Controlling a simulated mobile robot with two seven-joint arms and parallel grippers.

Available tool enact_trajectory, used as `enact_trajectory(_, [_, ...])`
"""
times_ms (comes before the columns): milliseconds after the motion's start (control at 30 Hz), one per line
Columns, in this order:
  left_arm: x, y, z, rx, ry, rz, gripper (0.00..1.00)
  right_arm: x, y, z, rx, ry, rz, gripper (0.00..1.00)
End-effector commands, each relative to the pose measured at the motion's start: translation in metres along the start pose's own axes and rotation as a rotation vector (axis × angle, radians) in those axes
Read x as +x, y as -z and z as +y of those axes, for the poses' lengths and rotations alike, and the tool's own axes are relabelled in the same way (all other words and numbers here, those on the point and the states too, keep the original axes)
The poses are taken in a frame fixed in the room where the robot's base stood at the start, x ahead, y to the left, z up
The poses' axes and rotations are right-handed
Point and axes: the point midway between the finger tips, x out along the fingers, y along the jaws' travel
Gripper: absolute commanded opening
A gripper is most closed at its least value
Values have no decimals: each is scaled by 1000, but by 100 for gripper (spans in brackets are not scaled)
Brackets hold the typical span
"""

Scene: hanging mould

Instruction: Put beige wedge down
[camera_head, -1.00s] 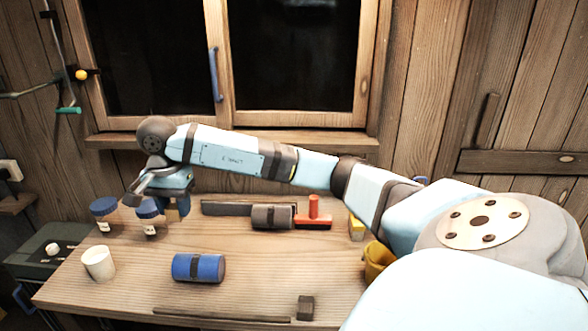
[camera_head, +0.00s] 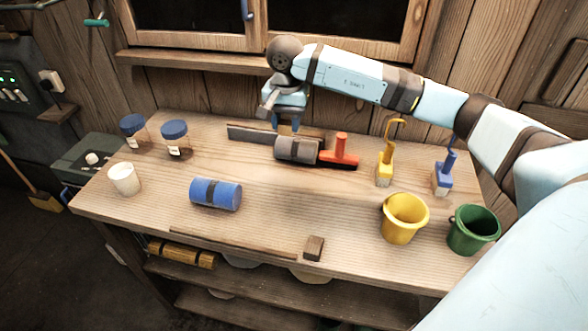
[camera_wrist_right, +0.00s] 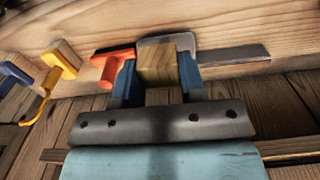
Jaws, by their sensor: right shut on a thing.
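The beige wedge (camera_wrist_right: 157,65) shows in the right wrist view as a pale wooden block between the two blue fingers. My right gripper (camera_wrist_right: 158,80) is shut on it. In the head view the right gripper (camera_head: 288,124) hangs over the back of the workbench (camera_head: 270,222), just behind the grey cylinder (camera_head: 297,149). The wedge cannot be made out in the head view. I cannot tell whether it touches anything below it. My left gripper is not in view.
A long dark bar (camera_head: 255,134) and a red-handled tool (camera_head: 340,153) lie near the gripper. Yellow (camera_head: 404,218) and green (camera_head: 474,230) buckets stand right. The bench's middle is clear.

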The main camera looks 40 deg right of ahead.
Motion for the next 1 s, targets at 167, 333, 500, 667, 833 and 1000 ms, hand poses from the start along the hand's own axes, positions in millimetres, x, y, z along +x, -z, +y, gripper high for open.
enact_trajectory(167, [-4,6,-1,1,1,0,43,50,-1,1,2,-4,-4,15])
enact_trajectory(333, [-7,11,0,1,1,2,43,93,-1,0,3,-2,-4,15])
enact_trajectory(500, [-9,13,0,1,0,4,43,119,0,0,2,-1,-1,15])
enact_trajectory(667, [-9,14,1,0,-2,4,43,129,0,0,2,0,-1,15])
enact_trajectory(833, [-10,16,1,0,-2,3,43,152,0,0,2,-2,-2,15])
enact_trajectory(1000, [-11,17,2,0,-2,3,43,168,0,0,2,0,-1,15])
